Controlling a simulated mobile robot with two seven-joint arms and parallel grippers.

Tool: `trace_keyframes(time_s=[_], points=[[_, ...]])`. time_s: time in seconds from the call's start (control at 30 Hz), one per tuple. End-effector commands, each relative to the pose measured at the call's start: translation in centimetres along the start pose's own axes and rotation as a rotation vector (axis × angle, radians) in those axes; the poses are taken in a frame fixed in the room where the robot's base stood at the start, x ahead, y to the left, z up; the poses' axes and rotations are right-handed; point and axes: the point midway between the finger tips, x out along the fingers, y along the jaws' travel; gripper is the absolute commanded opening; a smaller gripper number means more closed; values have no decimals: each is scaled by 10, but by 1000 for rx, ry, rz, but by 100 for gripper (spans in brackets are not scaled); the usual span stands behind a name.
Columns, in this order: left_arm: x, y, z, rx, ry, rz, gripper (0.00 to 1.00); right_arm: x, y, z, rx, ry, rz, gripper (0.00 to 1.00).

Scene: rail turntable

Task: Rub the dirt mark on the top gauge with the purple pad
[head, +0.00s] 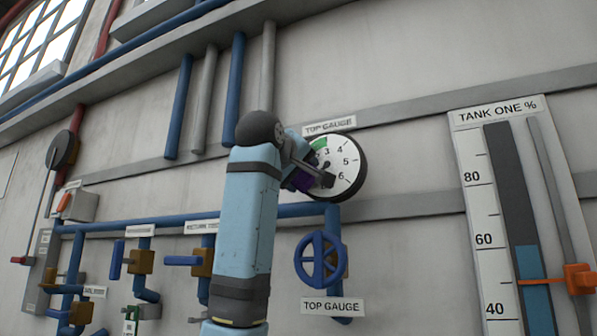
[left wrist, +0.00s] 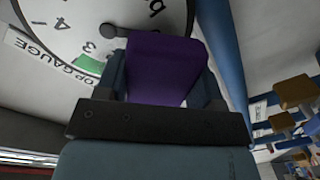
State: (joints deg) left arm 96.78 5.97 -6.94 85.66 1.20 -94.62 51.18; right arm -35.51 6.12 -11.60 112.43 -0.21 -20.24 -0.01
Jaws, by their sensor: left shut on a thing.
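The top gauge (head: 345,165) is a round white dial with a dark rim, numbers and a green band, on the wall under a "TOP GAUGE" label. My left gripper (head: 307,178) is at the dial's left side, shut on the purple pad (head: 301,183). The pad shows large between the fingers in the left wrist view (left wrist: 163,65), with the gauge face (left wrist: 55,25) behind it. I cannot tell whether the pad touches the dial. I cannot make out the dirt mark for certain; the gripper and pad hide part of the face. My right gripper is not in view.
A blue valve wheel (head: 321,258) sits below the gauge with another label (head: 333,306). Blue pipes (head: 180,105) run down above and left. A tank level scale (head: 482,215) with an orange pointer (head: 578,279) stands at right. Bare wall lies between gauge and scale.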

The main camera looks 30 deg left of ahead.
Motion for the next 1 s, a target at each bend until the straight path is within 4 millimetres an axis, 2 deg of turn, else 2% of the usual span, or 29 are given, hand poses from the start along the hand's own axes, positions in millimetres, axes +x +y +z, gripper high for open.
trace_keyframes(time_s=[0.77, 1.0], points=[[14, 1, 0, 0, 0, 0, 36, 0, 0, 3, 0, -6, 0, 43], [13, 10, 9, 1, -1, 1, 36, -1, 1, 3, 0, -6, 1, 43]])
